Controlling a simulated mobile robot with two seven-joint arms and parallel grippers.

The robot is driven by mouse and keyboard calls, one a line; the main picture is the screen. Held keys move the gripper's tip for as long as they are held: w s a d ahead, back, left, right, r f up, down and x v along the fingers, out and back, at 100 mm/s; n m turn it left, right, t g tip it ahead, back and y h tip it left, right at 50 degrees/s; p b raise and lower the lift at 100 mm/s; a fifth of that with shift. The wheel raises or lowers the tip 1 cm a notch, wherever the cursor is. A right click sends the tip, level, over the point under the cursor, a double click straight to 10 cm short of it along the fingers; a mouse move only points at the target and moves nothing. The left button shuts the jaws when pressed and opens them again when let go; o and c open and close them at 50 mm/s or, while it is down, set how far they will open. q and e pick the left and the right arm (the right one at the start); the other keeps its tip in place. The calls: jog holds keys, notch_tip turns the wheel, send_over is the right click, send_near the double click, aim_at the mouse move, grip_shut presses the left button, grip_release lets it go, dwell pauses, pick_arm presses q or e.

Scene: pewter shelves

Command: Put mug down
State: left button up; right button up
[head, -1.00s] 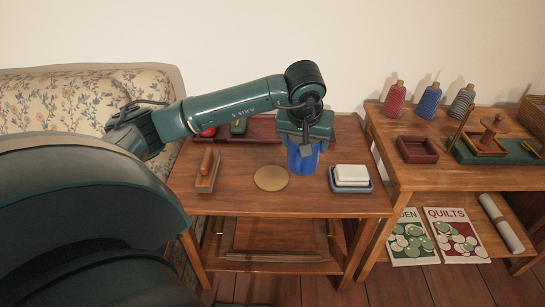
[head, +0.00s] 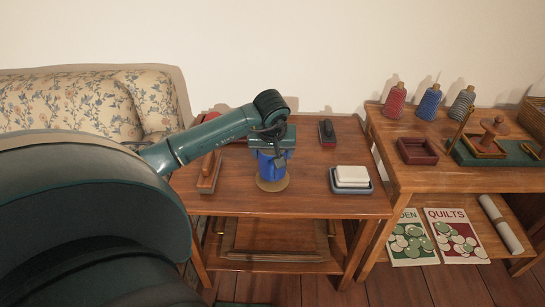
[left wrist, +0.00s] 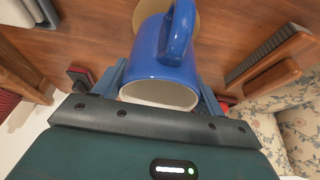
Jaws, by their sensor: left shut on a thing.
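The blue mug (head: 272,168) is upright over the round tan coaster (head: 273,185) on the left wooden table. Its base appears at the coaster, but I cannot tell whether it rests on it or hangs just above. My left gripper (head: 271,151) is shut on the mug from above. In the left wrist view the mug (left wrist: 163,62) sits between the fingers, its handle toward the top, with part of the coaster (left wrist: 150,10) behind it. My right gripper is not in view.
A wooden-handled brush (head: 208,172) lies left of the coaster. A grey dish with a white block (head: 351,178) stands to the right. A dark red-based object (head: 327,132) lies behind. The table (head: 310,204) is clear between coaster and dish.

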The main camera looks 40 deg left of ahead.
pick_arm(q)
jog(key=shift+f, duration=0.85)
jog(key=shift+f, duration=0.1)
jog(key=o, duration=1.2)
